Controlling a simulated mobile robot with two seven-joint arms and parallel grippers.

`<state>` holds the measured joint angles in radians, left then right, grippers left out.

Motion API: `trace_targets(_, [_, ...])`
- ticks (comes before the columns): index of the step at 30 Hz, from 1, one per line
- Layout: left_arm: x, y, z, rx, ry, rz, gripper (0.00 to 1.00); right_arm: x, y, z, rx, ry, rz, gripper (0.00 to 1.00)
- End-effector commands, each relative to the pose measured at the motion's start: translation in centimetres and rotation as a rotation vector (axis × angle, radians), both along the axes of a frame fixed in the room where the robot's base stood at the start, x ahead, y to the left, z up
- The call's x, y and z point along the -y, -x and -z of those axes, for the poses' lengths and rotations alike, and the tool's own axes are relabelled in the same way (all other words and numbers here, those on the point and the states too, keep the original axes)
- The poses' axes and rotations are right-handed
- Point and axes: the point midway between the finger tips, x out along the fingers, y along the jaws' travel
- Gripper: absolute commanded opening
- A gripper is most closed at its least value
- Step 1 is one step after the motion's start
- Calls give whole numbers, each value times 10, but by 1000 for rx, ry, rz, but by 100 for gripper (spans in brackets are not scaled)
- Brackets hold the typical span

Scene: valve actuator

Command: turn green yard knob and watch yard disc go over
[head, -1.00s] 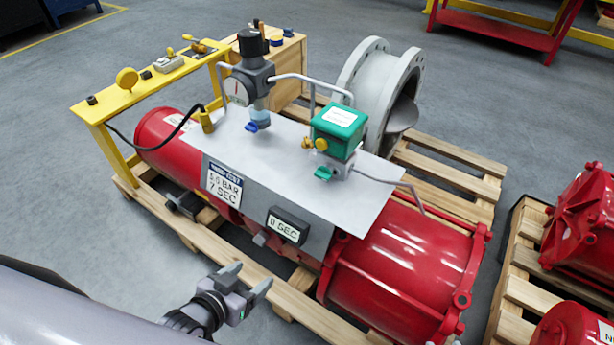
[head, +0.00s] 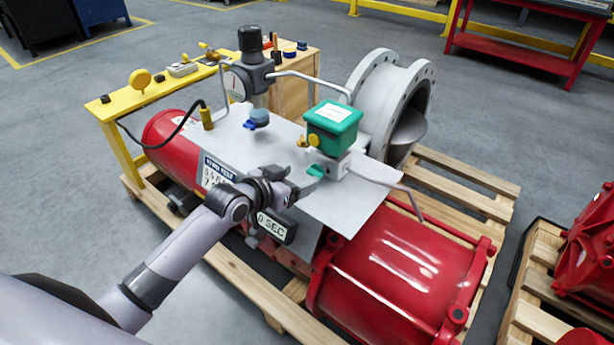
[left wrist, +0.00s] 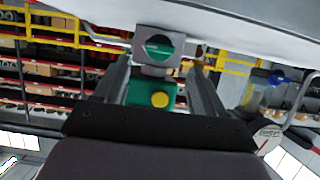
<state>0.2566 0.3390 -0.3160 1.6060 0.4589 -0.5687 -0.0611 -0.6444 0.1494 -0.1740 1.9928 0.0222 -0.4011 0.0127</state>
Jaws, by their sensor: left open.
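The green knob (head: 316,170) sits on a grey block under the green box (head: 333,122) with a yellow button, on the grey plate. My left gripper (head: 304,183) is open just in front and left of the knob, above the plate. In the left wrist view the green knob (left wrist: 158,46) shows between and beyond the two open fingers; I cannot tell if they touch it. A grey flanged valve body (head: 362,88) stands behind, with a grey disc (head: 412,130) partly visible inside. My right gripper is not in view.
A red cylinder (head: 400,270) lies on a wooden pallet. A grey filter unit (head: 254,70) and bent pipes rise near the knob. A display (head: 274,226) reading "0 SEC" is on the front, partly behind my arm. A yellow bench (head: 112,106) stands at left.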

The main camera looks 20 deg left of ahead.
Motion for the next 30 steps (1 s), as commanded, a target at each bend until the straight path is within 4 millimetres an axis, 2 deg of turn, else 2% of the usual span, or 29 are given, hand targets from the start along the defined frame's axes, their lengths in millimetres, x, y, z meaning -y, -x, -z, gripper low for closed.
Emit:
trace_targets(3, [6,-15,7,2,2,0,70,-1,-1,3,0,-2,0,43])
trace_targets(9, [12,-32,15,1,-1,0,70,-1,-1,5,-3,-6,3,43])
trace_targets(15, [15,-39,17,2,1,1,70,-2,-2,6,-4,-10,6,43])
trace_targets(23, [15,-40,18,1,1,1,70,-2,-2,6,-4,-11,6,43])
trace_targets(24, [15,-40,18,1,1,1,67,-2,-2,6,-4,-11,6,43])
trace_targets(29, [15,-40,18,1,0,0,15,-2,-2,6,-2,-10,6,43])
trace_targets(30, [15,-40,18,1,0,0,14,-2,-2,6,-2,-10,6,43])
